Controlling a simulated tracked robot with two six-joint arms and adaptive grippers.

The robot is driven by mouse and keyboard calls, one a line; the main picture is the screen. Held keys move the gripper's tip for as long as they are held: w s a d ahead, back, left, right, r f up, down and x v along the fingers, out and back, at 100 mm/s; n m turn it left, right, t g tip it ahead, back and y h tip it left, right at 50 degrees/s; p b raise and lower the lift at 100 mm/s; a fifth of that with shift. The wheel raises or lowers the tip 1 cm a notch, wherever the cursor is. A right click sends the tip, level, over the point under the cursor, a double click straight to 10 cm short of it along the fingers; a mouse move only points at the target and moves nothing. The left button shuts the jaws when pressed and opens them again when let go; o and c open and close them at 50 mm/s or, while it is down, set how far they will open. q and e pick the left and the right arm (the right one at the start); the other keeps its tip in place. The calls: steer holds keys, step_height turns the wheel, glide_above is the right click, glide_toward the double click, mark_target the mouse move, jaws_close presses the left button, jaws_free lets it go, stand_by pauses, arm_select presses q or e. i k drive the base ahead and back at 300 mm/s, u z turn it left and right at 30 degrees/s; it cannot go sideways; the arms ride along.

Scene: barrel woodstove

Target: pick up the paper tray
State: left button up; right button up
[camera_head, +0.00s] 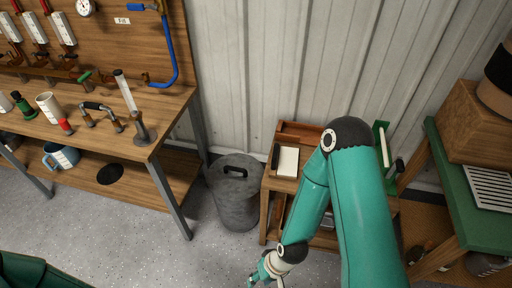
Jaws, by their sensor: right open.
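I cannot pick out the paper tray with certainty. A small wooden stand (265,215) by the wall holds a white pad or sheet of paper (287,161) with a dark edge, and a low wooden tray-like box (300,132) behind it. My right arm crosses in front of this stand and hides much of its top and shelf. My right gripper (263,276) is low at the bottom edge, in front of the stand, partly cut off; it is open and apart from the paper and the box. My left gripper is not in view.

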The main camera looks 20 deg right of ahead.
mark_target(284, 160)
steer(key=u, duration=0.1)
steer(key=i, duration=1.25)
steer(key=z, duration=0.35)
